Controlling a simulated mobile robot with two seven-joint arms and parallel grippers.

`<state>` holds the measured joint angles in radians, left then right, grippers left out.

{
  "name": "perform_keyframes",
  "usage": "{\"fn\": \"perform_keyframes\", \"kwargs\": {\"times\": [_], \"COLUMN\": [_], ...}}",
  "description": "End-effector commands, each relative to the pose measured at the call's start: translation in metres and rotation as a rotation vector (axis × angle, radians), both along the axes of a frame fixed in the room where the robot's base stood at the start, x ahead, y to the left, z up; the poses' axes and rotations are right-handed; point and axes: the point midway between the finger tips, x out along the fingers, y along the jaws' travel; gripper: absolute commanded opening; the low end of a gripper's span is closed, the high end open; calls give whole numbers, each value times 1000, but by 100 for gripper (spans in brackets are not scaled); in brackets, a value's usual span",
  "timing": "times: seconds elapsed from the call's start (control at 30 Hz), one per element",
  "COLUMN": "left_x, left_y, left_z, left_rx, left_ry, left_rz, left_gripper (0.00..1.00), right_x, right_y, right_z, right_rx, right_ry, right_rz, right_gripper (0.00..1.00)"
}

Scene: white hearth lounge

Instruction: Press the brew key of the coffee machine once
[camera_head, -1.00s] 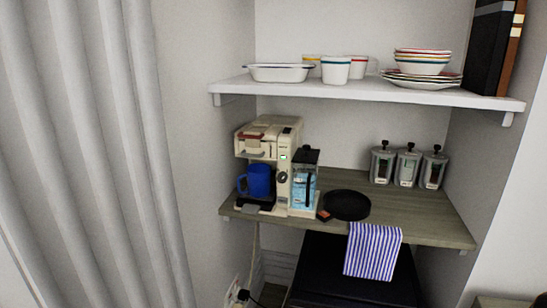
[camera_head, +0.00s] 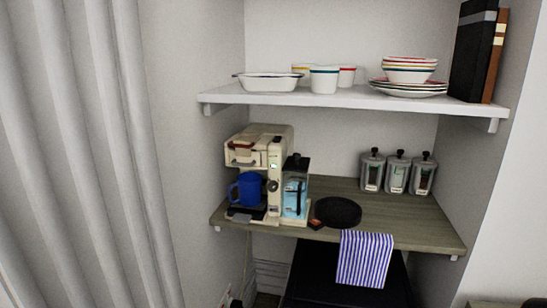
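The cream coffee machine (camera_head: 259,160) stands at the left end of the wooden counter in the alcove. A blue mug (camera_head: 246,188) sits under its spout on the dark drip tray. A small green light and a round dark knob (camera_head: 272,186) show on the front of its right-hand column. I cannot tell which part is the brew key at this size. A clear jug or tank with bluish contents and a black lid (camera_head: 295,186) stands at the machine's right side. Neither of my grippers is in view.
The counter (camera_head: 413,221) also bears a round black plate (camera_head: 338,211), a small dark-and-orange item beside it, and three grey canisters (camera_head: 397,173). A striped cloth (camera_head: 364,258) hangs over the front edge. A white shelf (camera_head: 346,98) with dishes overhangs. A curtain (camera_head: 75,150) hangs left.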

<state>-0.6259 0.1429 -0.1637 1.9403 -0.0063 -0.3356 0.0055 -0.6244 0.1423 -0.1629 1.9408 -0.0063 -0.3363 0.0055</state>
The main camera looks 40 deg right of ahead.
Motion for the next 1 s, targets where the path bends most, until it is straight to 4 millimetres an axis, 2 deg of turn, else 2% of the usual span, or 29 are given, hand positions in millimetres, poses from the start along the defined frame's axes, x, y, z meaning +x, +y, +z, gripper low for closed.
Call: {"fn": "perform_keyframes", "kwargs": {"times": [0.03,0.23,1.0], "left_x": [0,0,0], "left_y": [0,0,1], "left_z": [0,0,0], "left_rx": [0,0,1], "left_ry": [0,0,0], "left_rz": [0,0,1], "left_gripper": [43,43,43], "right_x": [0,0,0], "right_y": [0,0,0], "right_z": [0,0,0], "right_rx": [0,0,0], "right_ry": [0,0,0], "right_rz": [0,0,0], "right_gripper": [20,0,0]}}
